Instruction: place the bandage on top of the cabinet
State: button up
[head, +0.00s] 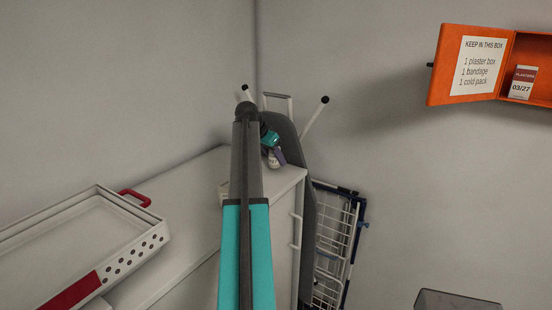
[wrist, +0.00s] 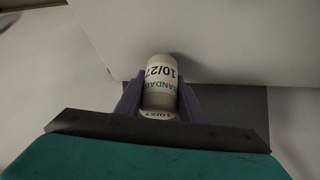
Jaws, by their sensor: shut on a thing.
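The bandage (wrist: 161,82) is a white roll with a grey end, printed "BANDAGE 10/27". My gripper (wrist: 160,100) is shut on it, with one purple finger on each side. In the head view the bandage (head: 273,162) is small and partly hidden by the gripper (head: 277,156). It is over the far end of the white cabinet (head: 284,180), near its right back corner. I cannot tell whether the bandage touches the cabinet top. My arm hides part of the cabinet.
A white tray (head: 150,220) with red handles stands at the left. A grey ironing board (head: 308,225) and a folded drying rack (head: 335,240) lean beside the cabinet. An open orange box (head: 436,84) on the wall holds a plaster box (head: 522,82). A grey object (head: 455,300) is at lower right.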

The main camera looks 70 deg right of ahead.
jog(key=shift+f, duration=0.6)
jog(key=shift+f, duration=0.1)
jog(key=o, duration=1)
jog(key=shift+b+v, duration=1.75)
jog(key=shift+v, duration=4.4)
jog(key=shift+d, duration=0.15)
